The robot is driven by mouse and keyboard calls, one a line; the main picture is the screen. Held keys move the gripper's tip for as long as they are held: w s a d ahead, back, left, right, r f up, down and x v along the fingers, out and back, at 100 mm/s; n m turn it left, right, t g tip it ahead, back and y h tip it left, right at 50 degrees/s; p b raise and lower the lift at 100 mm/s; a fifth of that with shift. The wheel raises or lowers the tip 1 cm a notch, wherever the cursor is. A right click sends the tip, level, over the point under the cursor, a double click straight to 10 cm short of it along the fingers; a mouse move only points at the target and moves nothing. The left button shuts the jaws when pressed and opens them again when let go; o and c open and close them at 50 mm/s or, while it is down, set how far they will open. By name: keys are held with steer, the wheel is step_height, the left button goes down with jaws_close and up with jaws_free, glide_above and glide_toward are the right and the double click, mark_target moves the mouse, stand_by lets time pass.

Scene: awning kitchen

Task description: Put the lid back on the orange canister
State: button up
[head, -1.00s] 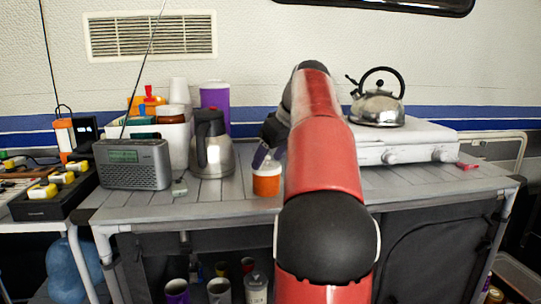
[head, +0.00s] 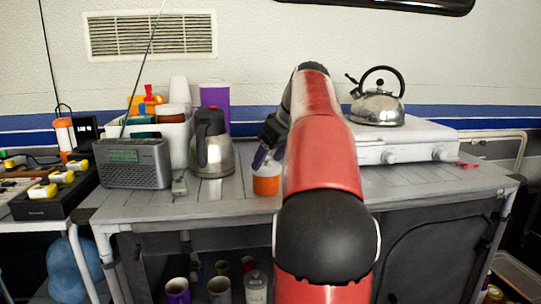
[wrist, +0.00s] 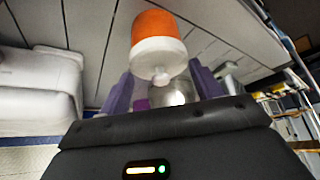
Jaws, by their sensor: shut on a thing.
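The orange canister (head: 266,185) stands upright near the front edge of the grey table, left of my red arm. It also shows at the top of the wrist view (wrist: 156,26). The white lid (wrist: 158,55) is against the canister's mouth, between my gripper's purple fingers (wrist: 160,82). My gripper (head: 268,157) is shut on the lid, directly above the canister. In the head view the fingers and arm partly hide the lid. I cannot tell whether it is fully seated.
A steel carafe (head: 212,150) and a grey radio (head: 134,163) stand left of the canister. A white stove (head: 405,140) with a kettle (head: 378,107) is to the right. The tabletop between carafe and canister is clear.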

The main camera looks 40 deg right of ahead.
steer(key=o, duration=1.2)
steer(key=shift+o, duration=0.2)
steer(key=shift+r+p, duration=1.3)
steer(key=shift+r, duration=2.2)
steer(key=shift+c, duration=0.4)
jaws_close()
steer(key=shift+f+b, duration=0.2)
steer(key=shift+b, duration=0.1)
steer(key=shift+f+b, duration=1.85)
steer(key=shift+f, duration=0.45)
